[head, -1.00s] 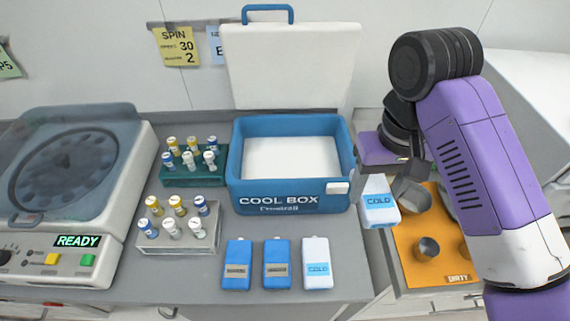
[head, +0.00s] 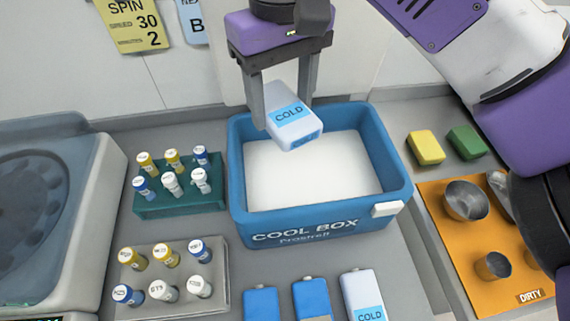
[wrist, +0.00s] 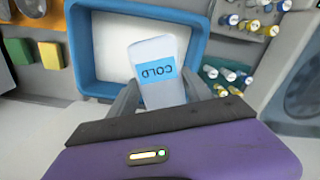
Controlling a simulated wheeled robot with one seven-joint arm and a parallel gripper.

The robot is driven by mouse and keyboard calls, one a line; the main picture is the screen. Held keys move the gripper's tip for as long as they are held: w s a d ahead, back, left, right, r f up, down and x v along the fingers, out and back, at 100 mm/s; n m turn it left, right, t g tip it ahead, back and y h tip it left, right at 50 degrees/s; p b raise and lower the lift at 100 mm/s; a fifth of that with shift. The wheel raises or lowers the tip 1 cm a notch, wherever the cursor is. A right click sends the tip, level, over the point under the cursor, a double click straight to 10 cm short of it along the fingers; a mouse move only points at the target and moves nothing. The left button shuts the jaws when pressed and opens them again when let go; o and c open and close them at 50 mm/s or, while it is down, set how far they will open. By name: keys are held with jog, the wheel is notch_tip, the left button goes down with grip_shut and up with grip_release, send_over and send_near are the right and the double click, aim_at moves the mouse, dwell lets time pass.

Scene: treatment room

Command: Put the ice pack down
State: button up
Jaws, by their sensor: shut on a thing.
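A white ice pack with a blue COLD label (head: 292,118) is held between the fingers of my gripper (head: 287,105), tilted, above the open cool box. It also shows in the wrist view (wrist: 157,70), between the two fingertips. The blue cool box (head: 395,205) is open, and its white inside looks empty. The pack appears to be over the back part of the box, and its height above the floor of the box is hard to tell. Another white COLD pack (head: 362,290) and two blue packs (head: 261,303) (head: 312,297) lie on the counter in front of the box.
A green rack (head: 180,207) and a grey rack (head: 215,300) of capped tubes stand left of the box. A centrifuge (head: 85,200) is at far left. Right are yellow (head: 426,147) and green (head: 467,142) blocks and an orange DIRTY mat (head: 450,228) with metal cups.

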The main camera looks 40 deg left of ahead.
aim_at(283, 181)
notch_tip(283, 181, down, 18)
jog(key=shift+r, duration=0.2)
jog(key=shift+f, duration=0.1)
dwell(0.3)
jog(key=o, duration=1.6)
notch_tip(283, 181, up, 12)
jog(key=shift+r, duration=0.1)
